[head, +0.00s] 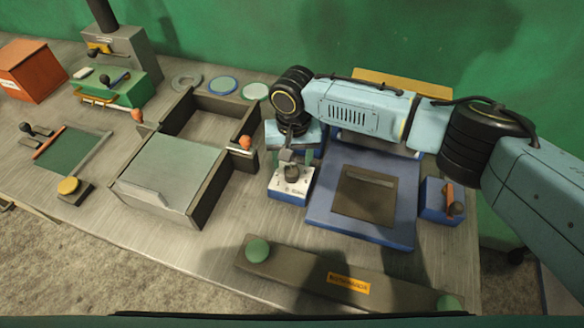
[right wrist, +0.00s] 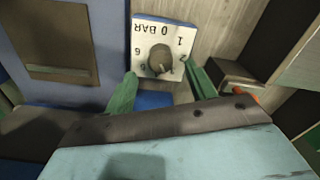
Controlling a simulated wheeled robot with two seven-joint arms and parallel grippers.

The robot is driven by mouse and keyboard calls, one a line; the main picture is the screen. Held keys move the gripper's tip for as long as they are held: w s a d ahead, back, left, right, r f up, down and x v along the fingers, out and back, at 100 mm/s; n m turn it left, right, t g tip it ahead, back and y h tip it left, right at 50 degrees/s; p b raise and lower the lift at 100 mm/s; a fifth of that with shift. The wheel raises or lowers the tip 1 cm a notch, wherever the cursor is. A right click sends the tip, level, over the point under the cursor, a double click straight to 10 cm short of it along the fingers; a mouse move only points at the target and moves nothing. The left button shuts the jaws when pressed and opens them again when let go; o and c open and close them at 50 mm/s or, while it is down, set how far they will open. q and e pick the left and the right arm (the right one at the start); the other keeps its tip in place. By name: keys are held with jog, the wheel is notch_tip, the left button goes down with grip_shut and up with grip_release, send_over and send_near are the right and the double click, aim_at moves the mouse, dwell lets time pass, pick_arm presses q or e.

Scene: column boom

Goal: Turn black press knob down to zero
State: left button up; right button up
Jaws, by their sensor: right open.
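The black press knob (right wrist: 160,58) sits on a white dial plate (right wrist: 172,32) marked "0 BAR" and several numbers. A small light mark shows on its lower side in the right wrist view, away from the 0; the exact reading is unclear. In the head view my right gripper (head: 287,157) is just above and behind the knob. My left gripper is not in view.
The blue press base (head: 318,222) with a dark square plate (head: 367,195) is right of the knob. A grey walled tray (head: 205,205) with an orange-knobbed latch (head: 243,144) is left. A dark bar with green buttons (head: 300,267) lies at the front.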

aim_at(292, 170)
notch_tip(292, 170, down, 4)
jog(key=shift+f, duration=0.4)
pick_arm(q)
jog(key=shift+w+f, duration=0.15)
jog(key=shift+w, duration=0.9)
pick_arm(e)
jog(key=c, duration=1)
